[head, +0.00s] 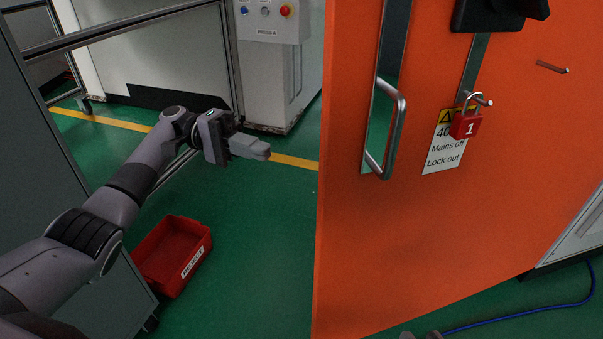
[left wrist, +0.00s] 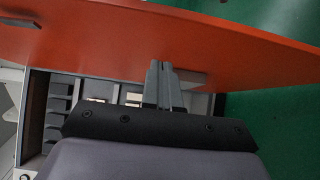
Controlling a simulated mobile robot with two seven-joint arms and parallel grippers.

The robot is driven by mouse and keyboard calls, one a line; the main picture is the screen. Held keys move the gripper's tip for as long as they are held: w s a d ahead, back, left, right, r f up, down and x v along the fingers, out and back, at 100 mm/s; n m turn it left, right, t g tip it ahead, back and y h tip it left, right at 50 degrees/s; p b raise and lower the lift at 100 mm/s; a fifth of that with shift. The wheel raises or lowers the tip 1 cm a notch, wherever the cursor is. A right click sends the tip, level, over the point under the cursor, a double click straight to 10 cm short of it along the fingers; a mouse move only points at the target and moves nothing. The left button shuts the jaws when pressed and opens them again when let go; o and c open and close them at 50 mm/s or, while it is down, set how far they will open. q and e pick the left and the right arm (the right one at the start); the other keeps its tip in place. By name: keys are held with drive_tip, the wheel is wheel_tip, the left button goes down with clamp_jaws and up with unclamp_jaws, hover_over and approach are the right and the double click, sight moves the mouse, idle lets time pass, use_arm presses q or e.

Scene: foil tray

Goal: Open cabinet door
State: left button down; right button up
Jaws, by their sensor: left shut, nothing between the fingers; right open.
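The orange cabinet door (head: 400,230) fills the right of the head view and stands swung out, with green floor beyond its left edge. It bears a metal handle (head: 396,130) and a red padlock (head: 466,124) marked 1. My left gripper (head: 262,150) is shut and empty, left of the door's free edge. In the left wrist view its fingers (left wrist: 162,72) point toward the orange door (left wrist: 180,45); whether they touch it I cannot tell.
A red bin (head: 174,255) sits on the floor at lower left. A railing (head: 125,22) and a control box (head: 272,20) stand behind my left arm. Grey compartments (left wrist: 58,105) show in the left wrist view. A blue cable (head: 530,313) lies at lower right.

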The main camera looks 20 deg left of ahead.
use_arm(q)
drive_tip(key=s+d+b, duration=0.1)
drive_tip(key=s+d, duration=0.3)
drive_tip(key=d, duration=0.6)
drive_tip(key=shift+s, duration=0.25)
use_arm(e)
drive_tip(key=shift+w+a, duration=0.1)
drive_tip(key=shift+a, duration=0.3)
use_arm(q)
drive_tip(key=shift+s+d, duration=0.1)
